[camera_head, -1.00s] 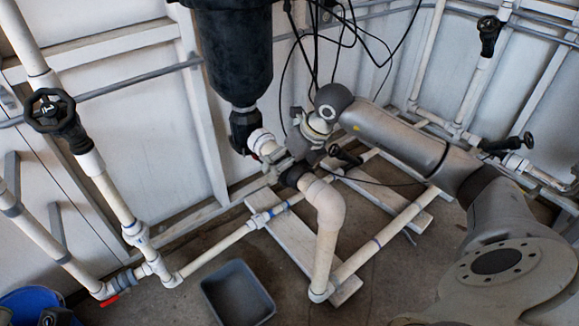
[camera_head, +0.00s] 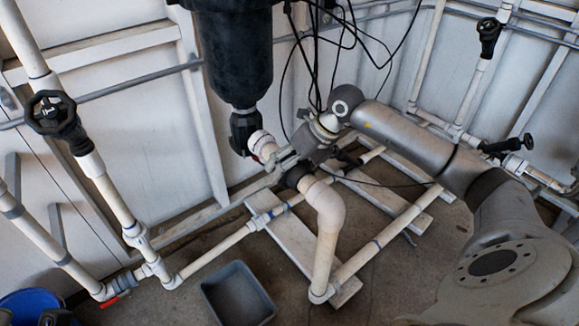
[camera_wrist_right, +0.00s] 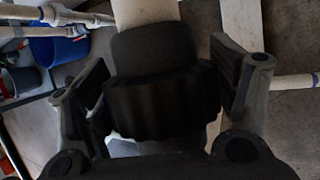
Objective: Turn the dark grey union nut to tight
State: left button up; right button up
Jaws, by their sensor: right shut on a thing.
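The dark grey union nut (camera_head: 297,176) sits on the white pipe run below the black cylinder, just above the pale elbow (camera_head: 327,208). In the right wrist view the nut (camera_wrist_right: 155,100) is a dark ribbed collar filling the middle, between two finger pads. My right gripper (camera_head: 287,163) reaches the nut from behind and is shut on it. It also shows in the right wrist view (camera_wrist_right: 160,92), with one finger on each side of the nut. The gripper hides part of the nut in the head view. My left gripper is not in view.
The black cylinder (camera_head: 235,50) hangs just above left of my right gripper. A black valve handle (camera_head: 352,160) is close on its right. A grey bin (camera_head: 238,293) stands on the floor. Cables hang behind the wrist.

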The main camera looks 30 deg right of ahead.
jog(key=y, duration=0.4)
jog(key=shift+d+m, duration=0.1)
jog(key=shift+m, duration=0.3)
jog(key=shift+m+y, duration=0.4)
jog(key=shift+y, duration=1)
jog(key=o, duration=1)
jog(key=v, duration=1.2)
jog(key=shift+s+f, duration=0.1)
jog(key=shift+f, duration=0.05)
